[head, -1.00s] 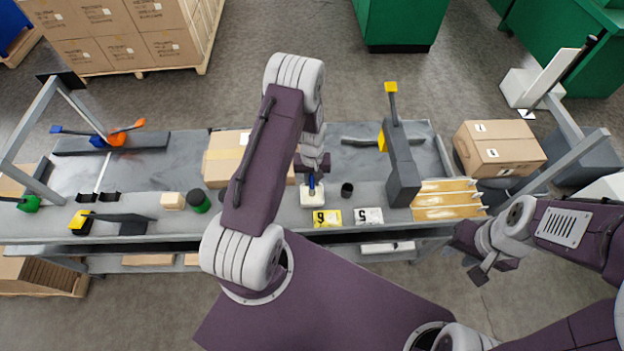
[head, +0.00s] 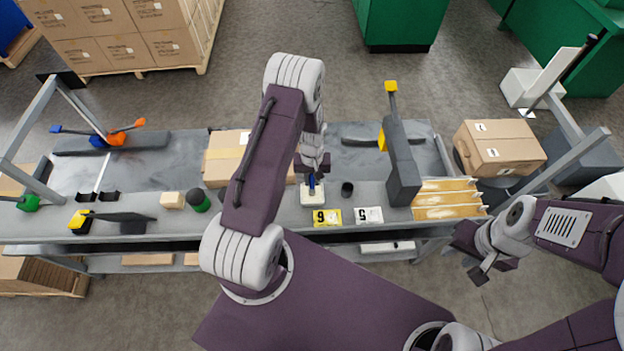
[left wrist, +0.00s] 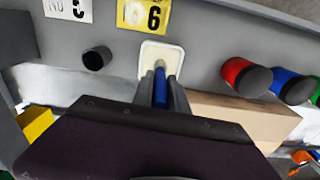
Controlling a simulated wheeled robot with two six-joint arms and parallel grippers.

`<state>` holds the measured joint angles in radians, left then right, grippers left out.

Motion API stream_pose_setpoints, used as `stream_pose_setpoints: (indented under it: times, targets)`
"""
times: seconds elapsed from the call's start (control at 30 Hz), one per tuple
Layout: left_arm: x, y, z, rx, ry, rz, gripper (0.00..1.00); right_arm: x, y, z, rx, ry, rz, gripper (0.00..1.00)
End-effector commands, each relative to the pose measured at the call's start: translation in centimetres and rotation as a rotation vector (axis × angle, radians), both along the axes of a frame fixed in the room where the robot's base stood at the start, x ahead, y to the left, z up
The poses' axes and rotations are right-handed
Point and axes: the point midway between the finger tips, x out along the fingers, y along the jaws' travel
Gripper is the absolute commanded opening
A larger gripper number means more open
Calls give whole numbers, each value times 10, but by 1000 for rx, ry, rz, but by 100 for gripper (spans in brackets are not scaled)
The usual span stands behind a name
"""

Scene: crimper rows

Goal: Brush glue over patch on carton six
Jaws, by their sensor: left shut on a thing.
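My left gripper (head: 312,176) is shut on a brush with a blue handle (left wrist: 160,92). In the left wrist view, its fingers (left wrist: 161,96) stand on both sides of the handle. The brush end is over or in a white square dish (left wrist: 162,60) with cream content, also in the head view (head: 312,202); contact is unclear. A yellow label marked 6 (head: 327,217) lies beside the dish. A tan carton (head: 223,158) is partly hidden behind my left arm. I cannot make out a glue patch on it. My right gripper (head: 484,267) is off the bench at the right, its opening unclear.
A white label marked 5 (head: 369,215) and a small black cup (head: 347,189) are near the dish. Another carton (head: 498,148) sits at the far right.

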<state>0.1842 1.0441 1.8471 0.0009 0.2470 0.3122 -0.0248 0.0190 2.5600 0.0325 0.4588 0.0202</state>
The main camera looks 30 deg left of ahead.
Motion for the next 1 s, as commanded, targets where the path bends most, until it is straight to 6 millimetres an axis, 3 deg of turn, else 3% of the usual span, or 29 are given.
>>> stream_pose_setpoints:
  times: [0.37,1.0]
  targets:
    - [-1,0,4,-1,4,0,0,0,0,5,0,0,0,34]
    - [-1,0,69,0,1,0,0,0,0,55,0,0,0,34]
